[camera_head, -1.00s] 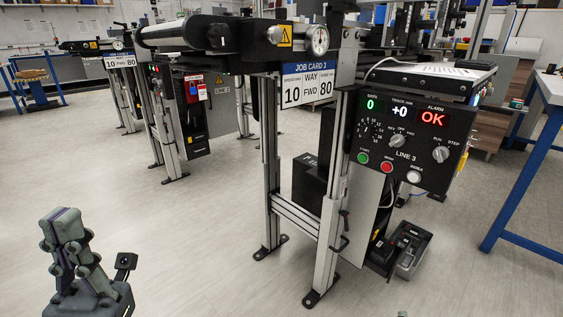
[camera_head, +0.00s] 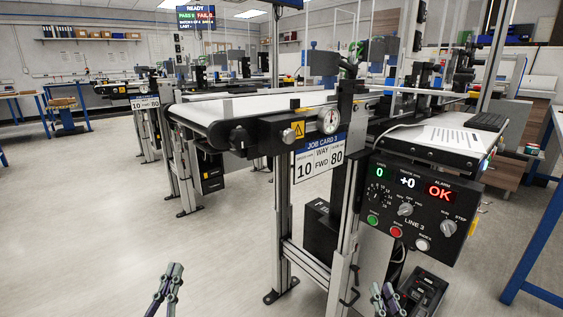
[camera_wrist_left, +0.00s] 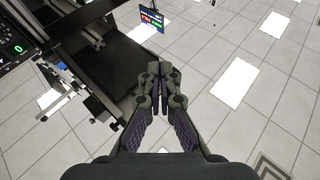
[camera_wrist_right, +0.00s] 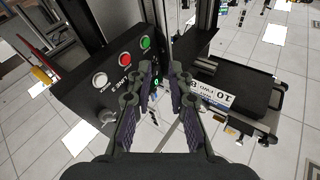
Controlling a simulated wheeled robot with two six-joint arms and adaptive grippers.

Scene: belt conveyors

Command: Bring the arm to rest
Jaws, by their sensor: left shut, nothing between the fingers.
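My left gripper (camera_head: 174,266) shows at the bottom edge of the head view, left of the conveyor stand, over open floor. In the left wrist view its fingertips (camera_wrist_left: 159,72) are together with nothing between them. My right gripper (camera_head: 384,289) shows low in the head view, below the Line 3 control panel (camera_head: 413,212). In the right wrist view its fingers (camera_wrist_right: 160,72) stand a little apart, with no object between them. The panel (camera_wrist_right: 112,80) lies beyond the fingers there, to their left. Most of both arms is out of view.
The Line 3 conveyor (camera_head: 225,108) with its job card (camera_head: 319,159) stands close in front. Its metal leg (camera_head: 343,250) and a dark box on the floor (camera_head: 425,287) are near my right gripper. A blue-legged table (camera_head: 532,235) is at right. Floor at left is clear.

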